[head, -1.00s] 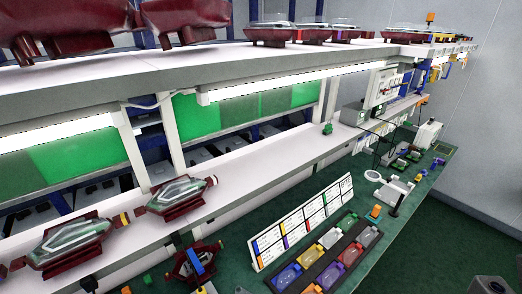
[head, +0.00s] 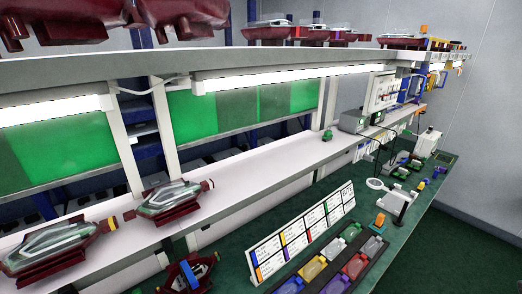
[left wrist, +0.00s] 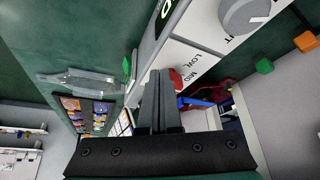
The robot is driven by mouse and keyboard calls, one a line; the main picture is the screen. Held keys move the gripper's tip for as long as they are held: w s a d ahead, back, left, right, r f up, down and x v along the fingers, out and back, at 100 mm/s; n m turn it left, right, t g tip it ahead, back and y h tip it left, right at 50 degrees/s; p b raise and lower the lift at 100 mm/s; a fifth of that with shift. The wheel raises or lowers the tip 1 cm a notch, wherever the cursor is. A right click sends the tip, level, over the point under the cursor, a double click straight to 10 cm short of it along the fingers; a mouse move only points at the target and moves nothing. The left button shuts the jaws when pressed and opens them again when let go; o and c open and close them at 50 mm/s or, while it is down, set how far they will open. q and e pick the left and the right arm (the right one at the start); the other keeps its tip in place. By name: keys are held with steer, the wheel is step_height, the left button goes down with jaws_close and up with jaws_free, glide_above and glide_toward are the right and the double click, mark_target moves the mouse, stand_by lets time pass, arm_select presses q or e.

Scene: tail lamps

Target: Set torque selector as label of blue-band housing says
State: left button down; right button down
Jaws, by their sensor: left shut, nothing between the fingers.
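The blue-band housing is a dark red body with a blue band (head: 199,269), low in the head view. In the left wrist view, a dark red body with a blue strip (left wrist: 203,102) lies beyond my fingers. The torque selector is a grey round knob (left wrist: 243,14) at the top right of the left wrist view, on a white panel printed LOW and MID; part of it is cut off. My left gripper (left wrist: 161,74) is shut and empty, its fingertips near the printed panel and apart from the knob. No housing label is readable. My right gripper is not in view.
A white board with coloured squares (head: 303,232) stands behind trays of coloured parts (head: 331,262) on the green bench. Two more red housings sit on the pale shelf (head: 255,165). Orange (left wrist: 305,41) and green (left wrist: 264,65) blocks lie right of the knob panel.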

arm_select(q)
steer(key=shift+w+b, duration=0.25)
steer(key=shift+b, duration=0.05)
steer(key=shift+a, duration=0.15)
stand_by(0.5)
steer(key=shift+a, duration=0.1)
steer(key=shift+w+a, duration=0.1)
steer(key=shift+a, duration=0.15)
steer(key=shift+w+a, duration=0.15)
steer(key=shift+a, duration=0.25)
steer(key=shift+w+a, duration=0.15)
steer(key=shift+a, duration=0.1)
